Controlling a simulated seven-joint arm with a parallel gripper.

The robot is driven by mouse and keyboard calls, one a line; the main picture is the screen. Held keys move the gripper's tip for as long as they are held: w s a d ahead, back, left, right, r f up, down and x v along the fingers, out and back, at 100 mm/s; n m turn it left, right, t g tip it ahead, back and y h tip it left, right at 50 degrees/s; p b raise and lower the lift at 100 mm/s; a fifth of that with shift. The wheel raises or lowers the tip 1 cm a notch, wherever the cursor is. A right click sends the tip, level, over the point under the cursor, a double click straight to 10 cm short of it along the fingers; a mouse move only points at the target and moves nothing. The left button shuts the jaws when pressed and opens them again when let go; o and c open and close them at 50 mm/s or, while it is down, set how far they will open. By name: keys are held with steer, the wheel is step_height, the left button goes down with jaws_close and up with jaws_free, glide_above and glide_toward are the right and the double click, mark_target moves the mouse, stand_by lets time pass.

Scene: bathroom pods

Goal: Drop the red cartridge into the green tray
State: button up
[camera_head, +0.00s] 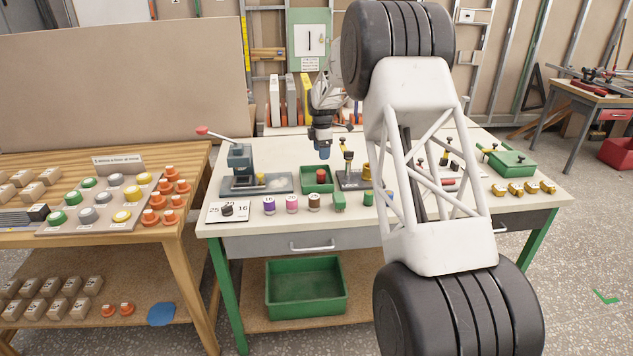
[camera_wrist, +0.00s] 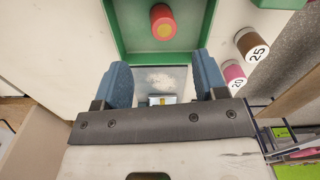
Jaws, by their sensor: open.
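The red cartridge (camera_head: 321,175) is inside the small green tray (camera_head: 306,189) on the workbench. In the wrist view the red cartridge (camera_wrist: 163,22), with a yellowish disc on its end, lies within the green walls of the tray (camera_wrist: 113,25). My gripper (camera_head: 324,153) hangs above the bench near the tray's back edge. In the wrist view its blue fingers (camera_wrist: 162,78) are spread apart, with nothing held between them. The cartridge is beyond the fingertips and apart from them.
A lever press (camera_head: 240,160) stands left of the tray. Labelled cylinders (camera_head: 291,204) stand in front, near the bench edge. A yellow-and-black fixture (camera_head: 346,160) is close on the right. Another green tray (camera_head: 512,162) is at the far right. A larger green bin (camera_head: 306,310) sits below.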

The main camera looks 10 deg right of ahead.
steer(key=shift+r, duration=0.7)
steer(key=s+d+r+m, duration=0.1)
steer(key=s+r+m, duration=0.2)
steer(key=s+r, duration=0.55)
steer(key=s+d+r+m+t, duration=0.1)
steer(key=s+r+m, duration=0.25)
steer(key=s, duration=0.95)
steer(key=s+d+r+m, duration=0.1)
steer(key=s+r+m, duration=0.2)
steer(key=s+r, duration=0.55)
steer(key=s+f+m, duration=0.2)
steer(key=s+m, duration=0.1)
steer(key=s, duration=1)
steer(key=s+f+m+t, duration=0.1)
steer(key=s+f+m, duration=0.2)
steer(key=s, duration=1.1)
steer(key=s+f+m, duration=0.2)
steer(key=s+m, duration=0.2)
steer(key=s, duration=1)
steer(key=shift+s+d+f+t, duration=0.15)
steer(key=shift+d+f+t, duration=0.15)
steer(key=shift+d, duration=0.15)
